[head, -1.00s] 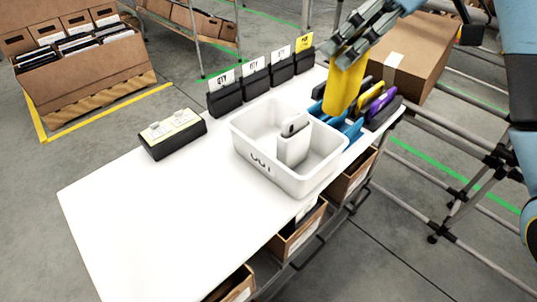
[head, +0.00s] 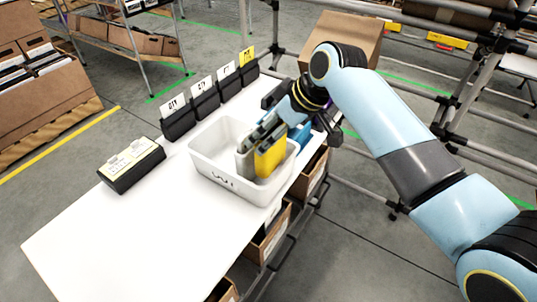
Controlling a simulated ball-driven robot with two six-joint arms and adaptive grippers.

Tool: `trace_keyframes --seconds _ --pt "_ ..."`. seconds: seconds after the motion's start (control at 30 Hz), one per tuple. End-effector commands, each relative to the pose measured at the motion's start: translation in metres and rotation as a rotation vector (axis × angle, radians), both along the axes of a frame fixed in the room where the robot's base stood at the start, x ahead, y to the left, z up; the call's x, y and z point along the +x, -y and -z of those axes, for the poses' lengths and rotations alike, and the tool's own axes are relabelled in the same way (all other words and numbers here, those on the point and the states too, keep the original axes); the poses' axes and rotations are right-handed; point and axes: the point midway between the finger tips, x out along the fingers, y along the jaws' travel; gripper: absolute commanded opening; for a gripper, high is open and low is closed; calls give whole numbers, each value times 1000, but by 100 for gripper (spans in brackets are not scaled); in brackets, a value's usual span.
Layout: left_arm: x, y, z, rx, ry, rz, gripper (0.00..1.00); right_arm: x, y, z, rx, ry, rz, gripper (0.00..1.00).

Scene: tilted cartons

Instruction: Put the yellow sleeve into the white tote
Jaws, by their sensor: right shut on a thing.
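The yellow sleeve (head: 270,160) is held upright by my right gripper (head: 262,137), which is shut on it. The sleeve's lower part is inside the white tote (head: 226,184), towards its right end. A grey-white sleeve (head: 244,162) stands in the tote just left of the yellow one, partly hidden by my gripper's fingers. I cannot tell whether the yellow sleeve touches the tote floor. My left gripper is not in view.
A blue rack (head: 301,136) behind the tote is mostly hidden by my right arm. Several black label holders (head: 206,102) line the table's back edge. A black block (head: 132,166) stands left of the tote. The white table (head: 130,235) is clear in front.

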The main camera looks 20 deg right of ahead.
Motion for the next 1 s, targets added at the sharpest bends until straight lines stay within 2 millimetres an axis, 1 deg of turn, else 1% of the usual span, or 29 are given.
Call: trace_keyframes --seconds 0.03,0.1,0.27,0.5,0.9,0.93,1.0 --pt "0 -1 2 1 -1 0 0 0 0 12 1 -2 0 43" --pt "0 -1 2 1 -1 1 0 0 0 24 1 0 -1 43" --pt "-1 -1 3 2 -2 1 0 1 0 37 1 2 -1 43" --pt "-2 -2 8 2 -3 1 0 0 0 71 1 0 -1 43" --pt "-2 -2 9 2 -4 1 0 1 0 77 1 2 -1 43" --pt "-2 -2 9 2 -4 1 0 0 0 77 1 1 0 92" --pt "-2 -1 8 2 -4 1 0 0 0 77 1 1 0 100"
